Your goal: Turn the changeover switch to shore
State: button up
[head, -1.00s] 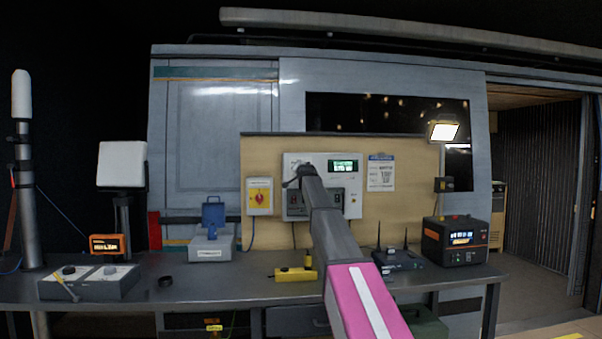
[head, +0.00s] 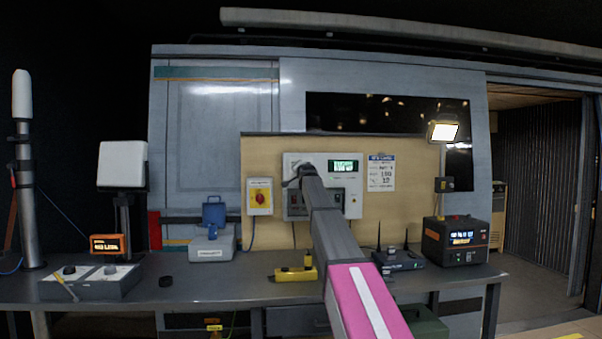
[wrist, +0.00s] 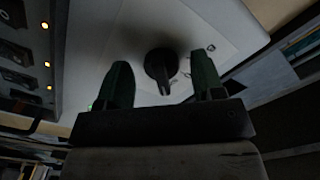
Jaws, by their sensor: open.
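A pale grey control panel (head: 318,160) with a lit green display hangs on the tan backboard. In the wrist view, a round black knob (wrist: 160,62) with a pointer-like grip stands on a pale panel face, with small markings beside it; it appears to be the changeover switch. My gripper (wrist: 161,66) is open, one dark finger on each side of the knob, with gaps visible between. In the head view my gripper (head: 302,172) is at the panel's left part, and my arm hides the knob. I cannot read the switch position labels.
The bench (head: 215,287) below holds a yellow tool (head: 295,273), a router (head: 398,259) and a black power unit (head: 456,240).

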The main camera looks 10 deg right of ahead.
jog(key=s, duration=1)
jog(key=shift+s, duration=0.4)
